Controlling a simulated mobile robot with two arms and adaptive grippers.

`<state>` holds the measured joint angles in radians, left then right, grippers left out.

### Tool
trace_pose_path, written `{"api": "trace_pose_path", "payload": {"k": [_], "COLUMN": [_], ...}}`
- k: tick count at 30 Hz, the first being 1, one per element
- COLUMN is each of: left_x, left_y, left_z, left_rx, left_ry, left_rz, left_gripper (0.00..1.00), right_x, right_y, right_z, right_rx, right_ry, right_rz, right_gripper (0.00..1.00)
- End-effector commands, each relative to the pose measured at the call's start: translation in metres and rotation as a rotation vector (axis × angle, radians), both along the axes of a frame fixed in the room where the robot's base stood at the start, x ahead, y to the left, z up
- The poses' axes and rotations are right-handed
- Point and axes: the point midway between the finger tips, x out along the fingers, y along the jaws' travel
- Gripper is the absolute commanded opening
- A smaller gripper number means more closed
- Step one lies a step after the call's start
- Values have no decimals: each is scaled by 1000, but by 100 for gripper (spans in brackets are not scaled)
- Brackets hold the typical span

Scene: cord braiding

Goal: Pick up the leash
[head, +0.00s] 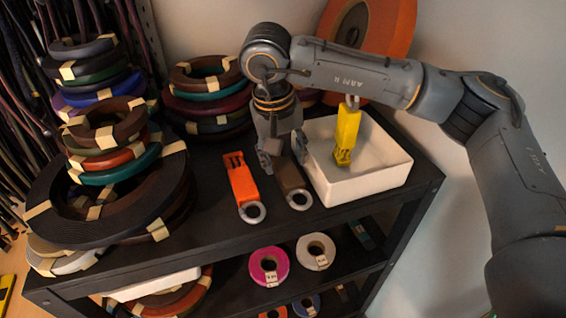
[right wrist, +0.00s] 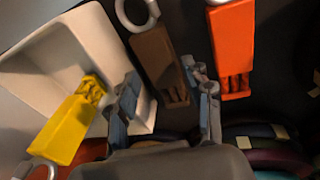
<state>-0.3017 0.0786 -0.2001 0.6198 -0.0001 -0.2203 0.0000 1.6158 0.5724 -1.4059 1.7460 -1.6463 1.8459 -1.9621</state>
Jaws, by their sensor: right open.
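Three short strap-like pieces, each with a metal ring, could be the leash; I cannot tell which one is meant. A brown one (head: 291,179) lies on the black shelf top, ring toward the front. An orange one (head: 243,184) lies to its left. A yellow one (head: 347,132) is tilted up in the white tray. My right gripper (head: 283,152) is open and empty above the far end of the brown piece. In the right wrist view the brown piece (right wrist: 156,58) shows between and beyond the open fingers. My left gripper is not in view.
The white tray (head: 372,188) stands close to the right of the brown piece. Stacked cord rolls (head: 105,180) crowd the left of the shelf (head: 205,222). A large orange disc (head: 388,30) stands behind. Rolls of tape (head: 268,267) sit on the shelf below.

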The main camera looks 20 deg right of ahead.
Motion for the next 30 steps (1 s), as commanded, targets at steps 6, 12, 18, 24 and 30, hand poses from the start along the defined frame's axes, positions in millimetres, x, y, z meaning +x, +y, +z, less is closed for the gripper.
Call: {"api": "trace_pose_path", "payload": {"k": [6,12,18,24,30], "left_x": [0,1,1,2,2], "left_y": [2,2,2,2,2], "left_z": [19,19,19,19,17], "left_rx": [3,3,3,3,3], "left_ry": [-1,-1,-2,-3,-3], "left_rz": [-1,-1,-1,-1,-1], "left_gripper": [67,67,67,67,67], "right_x": [5,6,5,6,6], "right_y": [-5,-6,-6,-6,-6], "right_z": [-27,-34,-34,-33,-32], "right_rx": [-1,0,0,1,1], "right_ry": [4,0,1,0,0], "right_rz": [-2,-1,-1,-1,-1], "right_gripper": [50,50,30,7,7]}}
